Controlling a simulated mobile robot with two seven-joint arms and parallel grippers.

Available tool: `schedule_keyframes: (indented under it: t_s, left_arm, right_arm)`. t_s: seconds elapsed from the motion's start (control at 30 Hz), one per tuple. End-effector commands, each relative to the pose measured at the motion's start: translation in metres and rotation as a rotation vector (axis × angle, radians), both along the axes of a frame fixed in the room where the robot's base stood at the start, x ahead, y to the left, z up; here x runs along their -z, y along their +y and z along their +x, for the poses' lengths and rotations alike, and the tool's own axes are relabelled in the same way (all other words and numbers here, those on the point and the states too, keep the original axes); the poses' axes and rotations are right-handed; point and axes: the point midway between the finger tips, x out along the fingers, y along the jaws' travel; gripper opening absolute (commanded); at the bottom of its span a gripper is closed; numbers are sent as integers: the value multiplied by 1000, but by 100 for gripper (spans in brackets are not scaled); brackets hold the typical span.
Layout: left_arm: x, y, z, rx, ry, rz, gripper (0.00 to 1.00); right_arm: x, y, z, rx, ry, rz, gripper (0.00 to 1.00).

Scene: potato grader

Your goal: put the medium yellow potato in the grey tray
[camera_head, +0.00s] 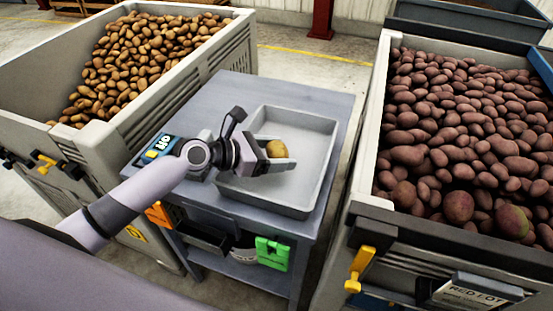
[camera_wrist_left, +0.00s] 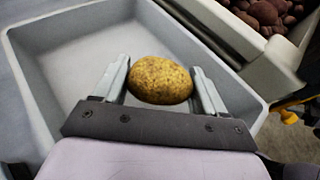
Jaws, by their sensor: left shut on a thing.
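The medium yellow potato (camera_head: 277,149) is between the fingers of my left gripper (camera_head: 281,158), over the grey tray. In the left wrist view the potato (camera_wrist_left: 160,80) sits between the two fingertips of the left gripper (camera_wrist_left: 162,85), which is shut on it. The grey tray (camera_head: 327,133) lies on the table and also shows in the left wrist view (camera_wrist_left: 70,34). I see nothing else in the tray. I cannot tell whether the potato touches the tray floor. My right gripper is not in view.
A bin of yellow potatoes (camera_head: 245,42) stands at the left and a bin of red potatoes (camera_head: 385,62) at the right. The grey-blue table (camera_head: 235,90) stands between them. A green item (camera_head: 272,252) and an orange item (camera_head: 160,214) are at the table's front.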

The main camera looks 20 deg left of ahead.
Motion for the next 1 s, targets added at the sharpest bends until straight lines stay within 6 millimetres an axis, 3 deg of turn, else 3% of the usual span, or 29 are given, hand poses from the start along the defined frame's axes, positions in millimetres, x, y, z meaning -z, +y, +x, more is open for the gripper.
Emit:
schedule_keyframes:
  t_s: [0.1,0.9,0.93,1.0]
  left_arm:
    - [15,0,0,0,1,-1,40]
    - [27,0,0,0,0,-1,40]
    - [27,0,0,0,1,-1,81]
    - [27,0,0,0,1,-1,99]
  right_arm:
    - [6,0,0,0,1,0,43]
    - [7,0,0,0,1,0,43]
    - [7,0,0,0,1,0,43]
    - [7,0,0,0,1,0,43]
